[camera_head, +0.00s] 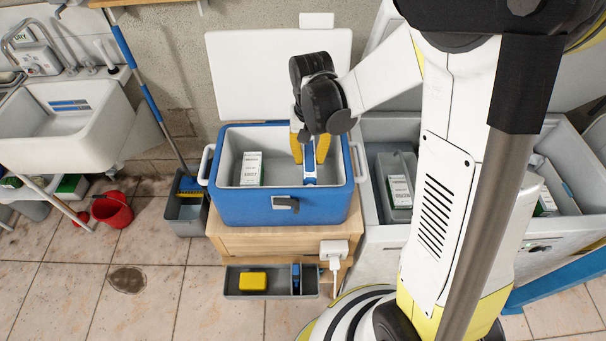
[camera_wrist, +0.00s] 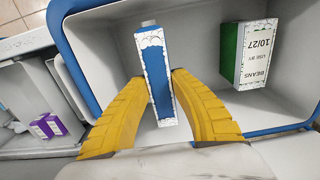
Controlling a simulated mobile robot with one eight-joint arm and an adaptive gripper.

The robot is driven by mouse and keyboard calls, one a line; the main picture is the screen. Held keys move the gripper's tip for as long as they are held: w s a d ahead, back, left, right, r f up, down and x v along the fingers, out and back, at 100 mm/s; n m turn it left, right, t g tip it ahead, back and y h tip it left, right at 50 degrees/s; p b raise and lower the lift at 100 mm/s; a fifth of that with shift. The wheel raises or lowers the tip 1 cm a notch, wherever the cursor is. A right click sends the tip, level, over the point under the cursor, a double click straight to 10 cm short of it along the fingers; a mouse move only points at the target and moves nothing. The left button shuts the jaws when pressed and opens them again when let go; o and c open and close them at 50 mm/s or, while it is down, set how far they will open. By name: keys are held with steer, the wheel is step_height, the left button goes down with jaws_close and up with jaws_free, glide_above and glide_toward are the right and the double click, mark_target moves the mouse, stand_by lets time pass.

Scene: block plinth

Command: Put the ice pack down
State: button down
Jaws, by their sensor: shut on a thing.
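The ice pack (camera_head: 310,168) is a slim blue-and-white block, seen upright in the blue cooler's opening. In the wrist view the ice pack (camera_wrist: 160,85) lies between the two yellow fingers of my gripper (camera_wrist: 158,77). My gripper (camera_head: 309,150) points down into the cooler and is shut on the ice pack. The blue cooler (camera_head: 240,205) is open, with a pale interior (camera_wrist: 100,40). I cannot tell whether the pack's lower end touches the cooler floor.
A white-and-green beans carton (camera_head: 251,168) stands in the cooler's left part; the wrist view shows this carton (camera_wrist: 257,55) at right. The cooler sits on a wooden stand (camera_head: 270,240). An open chest with bins (camera_head: 395,160) stands to the right. The cooler's middle floor looks clear.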

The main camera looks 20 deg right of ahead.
steer(key=shift+f+b, duration=0.7)
steer(key=shift+f, duration=1.7)
steer(key=shift+f, duration=0.2)
steer(key=c, duration=1.2)
jaws_free()
steer(key=shift+r, duration=0.1)
